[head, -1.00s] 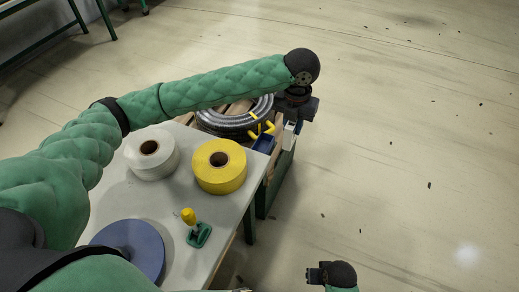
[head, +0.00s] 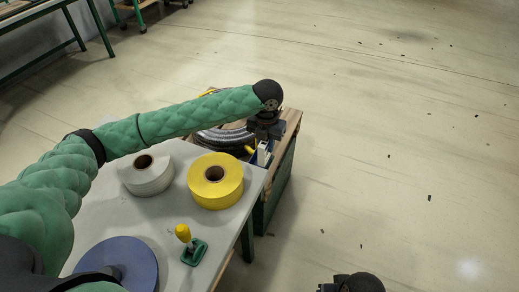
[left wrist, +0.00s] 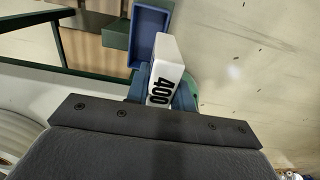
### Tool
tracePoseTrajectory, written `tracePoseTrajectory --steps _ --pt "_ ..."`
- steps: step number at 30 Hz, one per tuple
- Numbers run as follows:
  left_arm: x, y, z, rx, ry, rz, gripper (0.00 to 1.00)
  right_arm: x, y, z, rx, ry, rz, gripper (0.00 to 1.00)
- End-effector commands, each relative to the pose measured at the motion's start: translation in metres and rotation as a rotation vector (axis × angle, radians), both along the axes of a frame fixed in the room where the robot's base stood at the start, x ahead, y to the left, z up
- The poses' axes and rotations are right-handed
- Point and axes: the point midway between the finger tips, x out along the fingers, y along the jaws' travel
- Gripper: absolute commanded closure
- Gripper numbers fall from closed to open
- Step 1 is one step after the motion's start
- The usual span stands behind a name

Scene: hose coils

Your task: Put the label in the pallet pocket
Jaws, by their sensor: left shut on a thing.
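The label is a white block marked 400 (left wrist: 165,70), held between the fingers of my left gripper (left wrist: 162,95) in the left wrist view. In the head view the label (head: 263,152) shows small and pale below my left gripper (head: 264,138). The pallet pocket is a blue open-topped holder (left wrist: 150,20) just left of the label in the left wrist view; the label overlaps its right edge, and I cannot tell whether they touch. My right gripper (head: 328,287) is at the bottom edge of the head view, mostly cut off.
A hose coil (head: 222,138) with yellow ties lies on a wooden-topped green pallet (head: 280,172), partly behind my left arm. The grey table (head: 215,240) holds a white roll (head: 147,175), a yellow roll (head: 215,182), a blue disc (head: 120,260) and a green yellow-knobbed tool (head: 190,245).

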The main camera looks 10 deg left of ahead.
Motion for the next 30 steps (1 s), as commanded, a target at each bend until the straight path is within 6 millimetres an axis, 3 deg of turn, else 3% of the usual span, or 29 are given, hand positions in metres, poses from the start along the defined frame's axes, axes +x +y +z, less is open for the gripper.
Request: tracePoseTrajectory --steps 6,11,17,21,30 --pt "0.013 0.021 -0.014 -0.001 0.001 0.001 1.00 -0.004 -0.007 0.009 -0.016 0.021 -0.009 0.55" --pt "0.014 0.024 -0.020 -0.001 0.001 0.000 1.00 -0.005 -0.009 0.010 -0.019 0.028 -0.011 0.55" --pt "0.013 0.023 -0.043 -0.002 0.002 0.000 1.00 -0.008 -0.015 0.020 -0.033 0.045 -0.017 0.55" --pt "0.014 0.023 -0.055 -0.001 -0.001 -0.001 1.00 -0.001 -0.015 0.001 -0.039 0.046 -0.017 0.55" --pt "0.014 0.023 -0.058 -0.001 -0.001 -0.001 1.00 -0.001 -0.014 0.000 -0.037 0.045 -0.017 0.55"
